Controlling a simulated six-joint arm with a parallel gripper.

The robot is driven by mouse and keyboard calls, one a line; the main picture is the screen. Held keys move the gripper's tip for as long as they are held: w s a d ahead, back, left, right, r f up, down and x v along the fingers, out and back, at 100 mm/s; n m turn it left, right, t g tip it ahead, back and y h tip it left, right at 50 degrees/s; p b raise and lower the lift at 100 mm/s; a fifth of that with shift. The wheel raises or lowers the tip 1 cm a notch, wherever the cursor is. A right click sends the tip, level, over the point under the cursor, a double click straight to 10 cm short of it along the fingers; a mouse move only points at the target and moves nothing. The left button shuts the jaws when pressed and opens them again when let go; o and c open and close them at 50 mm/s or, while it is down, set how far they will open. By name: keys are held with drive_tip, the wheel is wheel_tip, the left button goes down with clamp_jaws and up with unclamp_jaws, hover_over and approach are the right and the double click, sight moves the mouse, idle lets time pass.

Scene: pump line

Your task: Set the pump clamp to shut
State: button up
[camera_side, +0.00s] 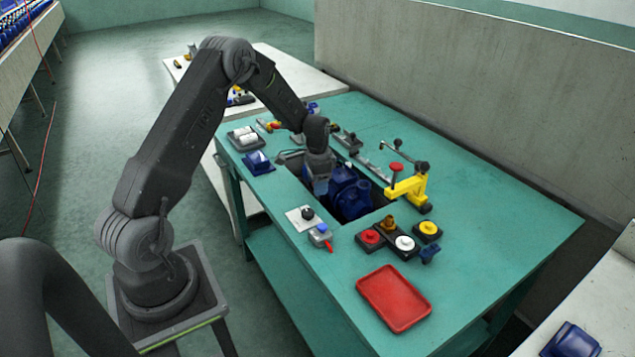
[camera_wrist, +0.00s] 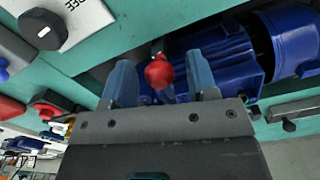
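A red ball knob (camera_wrist: 159,72) shows in the wrist view between my fingers, in front of the blue pump (camera_wrist: 215,50). It may be the handle of the pump clamp; its lever and base are hidden behind my gripper. My gripper (camera_wrist: 162,82) is open, with a blue finger on each side of the knob and visible gaps to both. In the side view my gripper (camera_side: 320,187) points down beside the blue pump (camera_side: 349,193) in the bench cutout. The knob is hidden there, and I cannot tell the clamp's position.
A yellow clamp-like tool (camera_side: 408,187) with a red knob stands right of the cutout. A black dial (camera_side: 307,213) on a white plate and a grey box with a red lever (camera_side: 321,236) are in front. Round buttons (camera_side: 404,243) and a red tray (camera_side: 394,298) are at front right.

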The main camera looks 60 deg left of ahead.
clamp_jaws()
idle(0.3)
drive_tip(key=shift+w, duration=1.75)
drive_tip(key=shift+o, duration=0.3)
unclamp_jaws()
wheel_tip(320, 180, up, 14)
